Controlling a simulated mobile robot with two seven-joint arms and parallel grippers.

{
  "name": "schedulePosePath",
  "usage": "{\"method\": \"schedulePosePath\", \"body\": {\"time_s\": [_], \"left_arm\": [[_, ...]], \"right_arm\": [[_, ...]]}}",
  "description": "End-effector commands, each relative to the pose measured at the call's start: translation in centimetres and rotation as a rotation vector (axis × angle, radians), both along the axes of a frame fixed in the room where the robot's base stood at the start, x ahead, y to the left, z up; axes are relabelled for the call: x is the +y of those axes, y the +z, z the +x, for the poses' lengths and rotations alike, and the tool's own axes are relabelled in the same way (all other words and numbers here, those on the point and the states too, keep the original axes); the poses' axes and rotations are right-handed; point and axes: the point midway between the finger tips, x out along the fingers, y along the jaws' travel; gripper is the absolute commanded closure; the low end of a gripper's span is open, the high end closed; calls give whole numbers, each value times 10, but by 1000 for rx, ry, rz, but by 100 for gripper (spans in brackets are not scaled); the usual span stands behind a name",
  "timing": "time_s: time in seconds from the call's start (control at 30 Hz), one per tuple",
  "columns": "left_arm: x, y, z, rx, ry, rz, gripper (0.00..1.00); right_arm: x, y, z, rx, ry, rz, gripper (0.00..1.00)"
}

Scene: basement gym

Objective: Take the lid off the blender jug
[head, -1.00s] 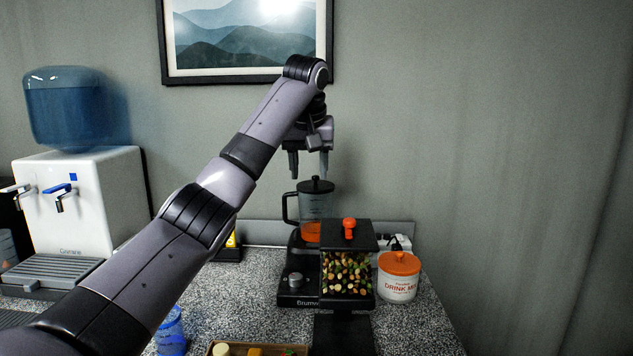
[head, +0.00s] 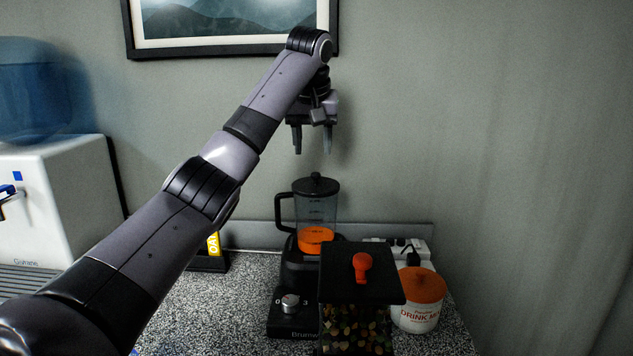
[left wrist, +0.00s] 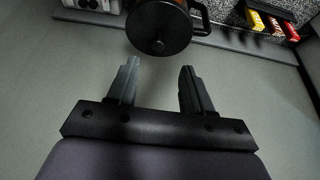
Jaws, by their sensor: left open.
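The blender jug (head: 316,211) is clear with a black handle on its left and orange contents low inside. It stands upright on its black base (head: 299,268). The black lid (head: 316,185) with a small knob sits on top of the jug. My left gripper (head: 312,149) is open and empty, pointing down above the lid with a clear gap. In the left wrist view the round lid (left wrist: 159,27) shows beyond the open fingertips of the gripper (left wrist: 157,68), near the top edge. My right gripper is not in view.
A dispenser with a black top (head: 338,284) and orange knob stands in front of the blender. A drink mix tub (head: 418,312) is at its right. A water cooler (head: 62,205) stands at left. The wall is close behind.

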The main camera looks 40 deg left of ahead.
Motion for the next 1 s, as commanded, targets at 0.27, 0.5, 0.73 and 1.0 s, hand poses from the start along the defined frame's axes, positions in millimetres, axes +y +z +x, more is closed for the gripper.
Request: {"method": "schedulePosePath", "body": {"time_s": [0.27, 0.5, 0.73, 1.0], "left_arm": [[6, -23, 7, 3, 0, 2, 50], [10, -56, 18, 4, 1, 0, 50], [13, -68, 22, 1, 1, -1, 50], [13, -67, 22, 1, 1, -1, 92]], "right_arm": [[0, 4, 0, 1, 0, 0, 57], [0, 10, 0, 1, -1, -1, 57], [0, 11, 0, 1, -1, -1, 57], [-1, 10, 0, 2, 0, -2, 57]]}}
